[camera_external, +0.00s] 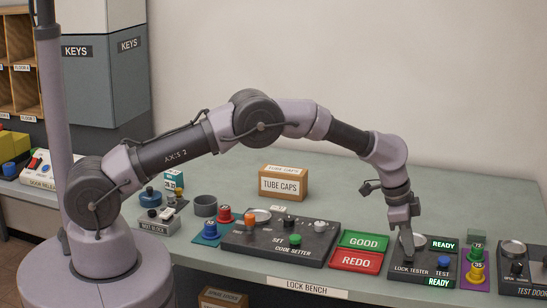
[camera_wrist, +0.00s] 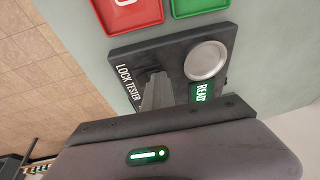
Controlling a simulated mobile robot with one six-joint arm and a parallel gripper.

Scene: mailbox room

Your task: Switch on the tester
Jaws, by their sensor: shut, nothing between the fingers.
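My gripper (camera_external: 407,252) is shut and empty, pointing down over the left part of the tester. In the wrist view the lock tester (camera_wrist: 125,52) shows a round silver dish (camera_wrist: 206,60) and a lit READY sign (camera_wrist: 202,92). My shut fingers (camera_wrist: 156,82) reach over its panel by the LOCK TESTER lettering and hide part of it. I cannot tell whether they touch it.
Left of the tester lie the green GOOD pad (camera_external: 364,241) and red REDO pad (camera_external: 356,262). The code setter (camera_external: 285,240) stands further left. A purple stand (camera_external: 476,272) with coloured caps and the test door box (camera_external: 520,268) are close on the right.

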